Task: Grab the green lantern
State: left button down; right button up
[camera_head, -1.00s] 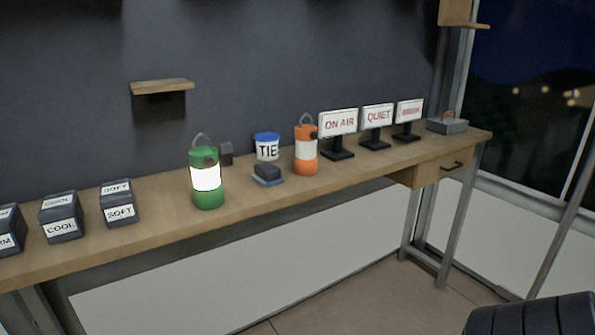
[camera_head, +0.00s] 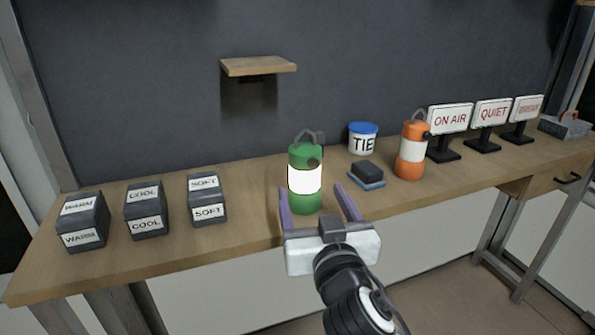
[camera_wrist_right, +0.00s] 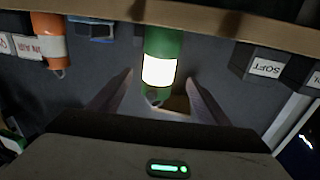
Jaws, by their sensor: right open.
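The green lantern (camera_head: 305,201) stands upright on the wooden workbench (camera_head: 262,217), with a glowing white band and a grey handle on top. My right gripper (camera_head: 318,192) is open at the bench's front edge, its two fingers pointing toward the lantern. In the head view the fingertips appear on either side of the lantern's lower part; whether they reach around it is unclear. In the right wrist view the lantern (camera_wrist_right: 162,42) appears upside down, centred ahead between the spread fingers (camera_wrist_right: 160,82). Nothing is held. My left gripper does not show.
An orange lantern (camera_head: 411,151), a dark block on a blue pad (camera_head: 367,175) and a TIE tub (camera_head: 363,139) stand to the right. Dark SOFT (camera_head: 207,200), COOL (camera_head: 146,209) and WARM (camera_head: 83,222) blocks stand left. A small shelf (camera_head: 258,66) hangs above.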

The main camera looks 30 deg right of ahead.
aim_at(308, 182)
jog(key=x, duration=0.3)
jog(key=shift+d, duration=0.1)
jog(key=shift+p+x, duration=0.85)
jog(key=shift+x, duration=1.9)
jog(key=shift+r, duration=0.1)
jog(key=c, duration=1.3)
